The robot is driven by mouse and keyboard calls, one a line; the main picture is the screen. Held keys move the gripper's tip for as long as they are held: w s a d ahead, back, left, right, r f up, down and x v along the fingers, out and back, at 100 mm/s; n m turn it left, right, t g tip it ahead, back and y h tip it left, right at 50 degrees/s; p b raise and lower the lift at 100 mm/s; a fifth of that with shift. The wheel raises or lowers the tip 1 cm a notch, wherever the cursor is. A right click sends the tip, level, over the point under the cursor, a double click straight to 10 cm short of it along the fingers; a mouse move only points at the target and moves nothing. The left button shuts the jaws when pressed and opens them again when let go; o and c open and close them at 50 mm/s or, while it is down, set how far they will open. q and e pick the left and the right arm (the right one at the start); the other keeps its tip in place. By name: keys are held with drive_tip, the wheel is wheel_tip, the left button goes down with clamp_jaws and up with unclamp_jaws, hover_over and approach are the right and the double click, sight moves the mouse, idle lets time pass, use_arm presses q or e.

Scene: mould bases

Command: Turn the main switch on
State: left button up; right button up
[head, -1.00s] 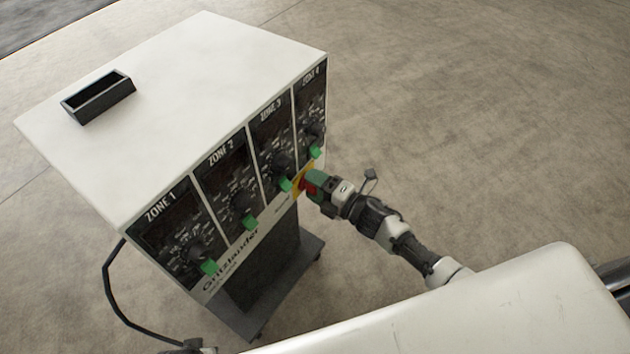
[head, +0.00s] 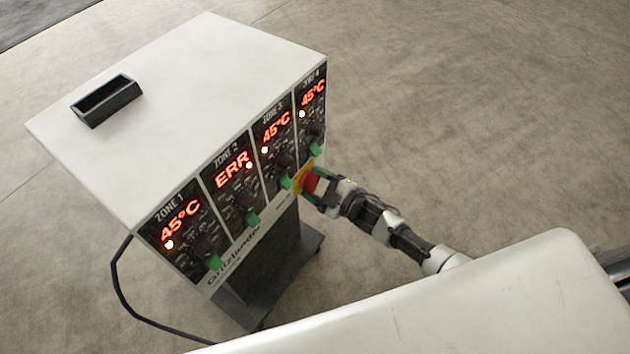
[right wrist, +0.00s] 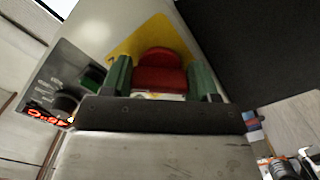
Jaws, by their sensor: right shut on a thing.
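The main switch (head: 310,182) is a red knob on a yellow plate (head: 300,178), low on the right part of the white control cabinet (head: 200,80). My right gripper (head: 312,188) is at the switch, its green fingers on both sides of the red knob. In the right wrist view the red knob (right wrist: 160,72) sits between the two green fingers (right wrist: 161,80), in front of the yellow plate (right wrist: 125,48). The zone displays are lit: zone 1 (head: 180,222), zone 3 and zone 4 read 45°C, and zone 2 (head: 232,169) reads ERR. My left gripper is not in view.
A small black open box (head: 106,100) lies on the cabinet top. Green switches (head: 252,219) stick out below each zone panel. A black cable (head: 120,285) runs from the cabinet's left side along the floor. The concrete floor (head: 470,120) to the right is clear.

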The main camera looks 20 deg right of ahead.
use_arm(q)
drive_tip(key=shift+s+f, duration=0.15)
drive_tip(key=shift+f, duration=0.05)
use_arm(e)
drive_tip(key=shift+f, duration=0.1)
drive_tip(key=o, duration=0.9)
drive_tip(key=shift+s+d, duration=0.1)
drive_tip(key=shift+s, duration=0.05)
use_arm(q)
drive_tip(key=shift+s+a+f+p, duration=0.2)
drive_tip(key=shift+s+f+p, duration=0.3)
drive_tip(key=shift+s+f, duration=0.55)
use_arm(e)
drive_tip(key=v, duration=1)
drive_tip(key=shift+s+d, duration=0.2)
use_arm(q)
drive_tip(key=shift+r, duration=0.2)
